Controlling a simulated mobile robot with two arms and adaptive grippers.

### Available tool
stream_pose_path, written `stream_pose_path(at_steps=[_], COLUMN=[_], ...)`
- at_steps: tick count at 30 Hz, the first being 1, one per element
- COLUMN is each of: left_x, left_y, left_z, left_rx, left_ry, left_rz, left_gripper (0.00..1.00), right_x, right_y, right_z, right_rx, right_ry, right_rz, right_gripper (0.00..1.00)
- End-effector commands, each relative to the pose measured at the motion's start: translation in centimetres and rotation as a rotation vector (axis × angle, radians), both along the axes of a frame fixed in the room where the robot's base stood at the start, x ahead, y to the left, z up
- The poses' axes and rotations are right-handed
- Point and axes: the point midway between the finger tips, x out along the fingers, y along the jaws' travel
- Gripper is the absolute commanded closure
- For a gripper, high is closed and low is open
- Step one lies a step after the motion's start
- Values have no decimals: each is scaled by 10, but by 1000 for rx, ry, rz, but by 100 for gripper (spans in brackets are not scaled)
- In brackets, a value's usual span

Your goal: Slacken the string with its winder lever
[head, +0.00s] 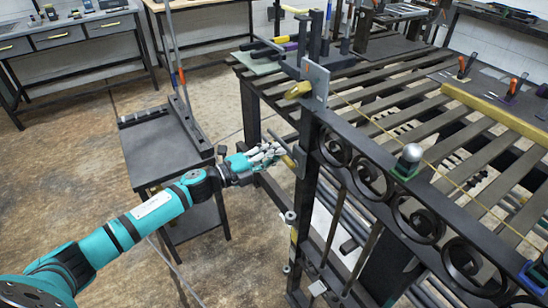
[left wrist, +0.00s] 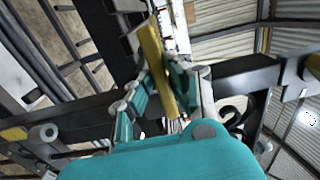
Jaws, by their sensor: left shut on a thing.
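A yellow winder lever (head: 288,162) sits low on the side of the gate's corner post. My left gripper (head: 272,157) reaches it from the left and is shut on it. In the left wrist view the lever's yellow bar (left wrist: 154,67) stands between the fingers of the same gripper (left wrist: 160,95). A thin yellowish string (head: 470,191) runs from the grey plate (head: 317,82) on the post diagonally over the slatted bench. It looks straight, but I cannot tell how tight it is. My right gripper does not show.
A scroll gate panel (head: 420,215) runs along the bench front. A silver ball on a green base (head: 411,155) sits on its top rail. A dark side table (head: 160,150) stands left of the post. Open floor lies further left.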

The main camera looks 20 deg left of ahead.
Motion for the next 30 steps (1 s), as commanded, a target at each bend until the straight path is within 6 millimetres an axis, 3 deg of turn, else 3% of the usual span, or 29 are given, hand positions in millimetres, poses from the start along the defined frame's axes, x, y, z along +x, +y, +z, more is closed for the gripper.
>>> stream_pose_path(at_steps=[16,17,22,30], left_x=[-1,-1,0,-1], left_y=[0,0,0,1], left_z=[0,0,1,1], left_rx=[26,26,24,22], left_ry=[-17,-17,-16,-16], left_rz=[-2,-2,-1,0], left_gripper=[100,83,62,62], right_x=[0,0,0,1], right_y=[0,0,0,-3], right_z=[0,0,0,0], right_rx=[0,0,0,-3], right_ry=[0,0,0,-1], right_rz=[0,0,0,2], right_gripper=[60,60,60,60])
